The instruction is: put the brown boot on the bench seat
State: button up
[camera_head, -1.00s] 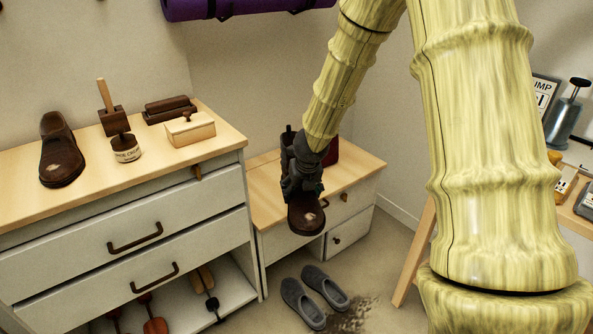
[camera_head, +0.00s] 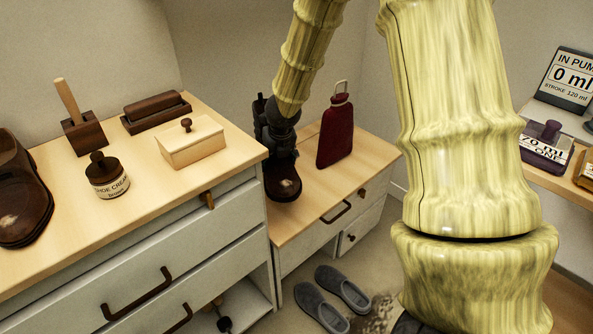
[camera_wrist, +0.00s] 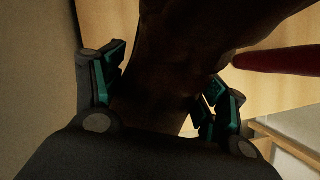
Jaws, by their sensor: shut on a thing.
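My gripper (camera_head: 277,150) is shut on a brown boot (camera_head: 284,186), with the toe pointing toward the camera. The boot is at the left part of the bench seat (camera_head: 320,192), a light wood top on a low white cabinet. I cannot tell whether its sole touches the wood. In the wrist view the dark boot (camera_wrist: 170,55) lies between the two teal-edged fingers (camera_wrist: 163,92). Another brown boot (camera_head: 22,205) with a pale scuff on its toe stands on the dresser top at the left.
A dark red bottle (camera_head: 335,135) stands on the bench right of the boot. The taller dresser (camera_head: 140,240) adjoins on the left, holding a shoe cream jar (camera_head: 107,175), a wooden box (camera_head: 192,143) and brushes. Grey slippers (camera_head: 335,295) lie on the floor in front.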

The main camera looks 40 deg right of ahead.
aim_at(280, 164)
notch_tip(280, 164, down, 4)
jog(key=shift+w+a+f+b, duration=0.1)
jog(key=shift+w+a+b, duration=0.05)
jog(key=shift+b, duration=0.95)
jog(key=shift+f+b, duration=1.6)
jog(key=shift+f, duration=0.95)
jog(key=shift+c, duration=0.5)
jog(key=o, duration=1.6)
jog(key=shift+c, duration=0.2)
jog(key=p+v, duration=0.5)
jog(key=v, duration=0.7)
